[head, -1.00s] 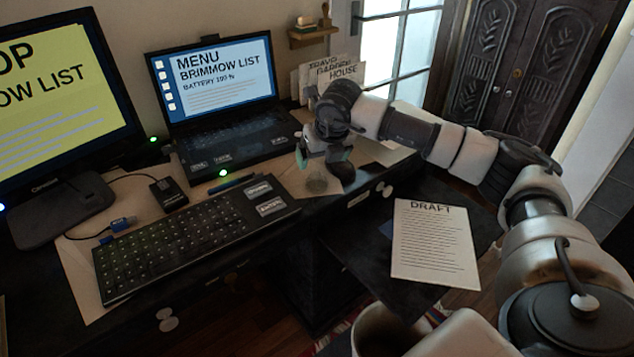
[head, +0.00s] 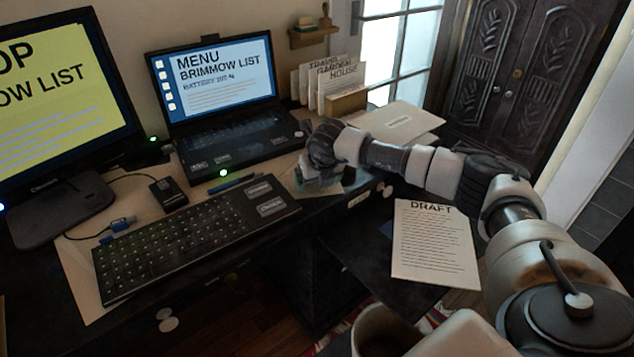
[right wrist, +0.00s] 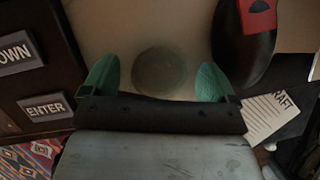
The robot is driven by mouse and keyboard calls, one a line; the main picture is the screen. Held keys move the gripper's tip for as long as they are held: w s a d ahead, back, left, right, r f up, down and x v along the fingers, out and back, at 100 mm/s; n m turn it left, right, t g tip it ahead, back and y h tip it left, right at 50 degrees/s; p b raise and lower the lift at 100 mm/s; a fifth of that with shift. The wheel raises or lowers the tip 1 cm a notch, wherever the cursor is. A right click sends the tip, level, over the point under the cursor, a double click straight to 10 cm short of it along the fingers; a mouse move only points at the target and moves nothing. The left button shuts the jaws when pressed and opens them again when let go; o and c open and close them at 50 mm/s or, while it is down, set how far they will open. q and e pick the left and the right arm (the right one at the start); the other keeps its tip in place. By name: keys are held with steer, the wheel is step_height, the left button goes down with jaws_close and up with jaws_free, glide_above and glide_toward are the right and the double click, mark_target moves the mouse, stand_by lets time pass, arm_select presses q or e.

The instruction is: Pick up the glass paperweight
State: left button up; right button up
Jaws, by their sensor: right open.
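The glass paperweight (right wrist: 160,70) shows in the right wrist view as a round, dull, see-through disc on the pale desk surface. It lies between the two green fingertips of my right gripper (right wrist: 157,84), with a gap on each side. The gripper is open and holds nothing. In the head view my right gripper (head: 318,184) is low over the desk, right of the keyboard, and it hides the paperweight there. My left gripper is in neither view now.
A dark rounded object with a red patch (right wrist: 257,14) stands close by the right fingertip in the wrist view. The keyboard (head: 190,235) is to the left, the open laptop (head: 225,140) behind. A DRAFT sheet (head: 435,245) lies lower right.

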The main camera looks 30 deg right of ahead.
steer(key=shift+c, duration=0.4)
steer(key=c, duration=1)
steer(key=shift+r, duration=0.1)
steer(key=shift+c, duration=0.4)
steer(key=shift+r, duration=0.1)
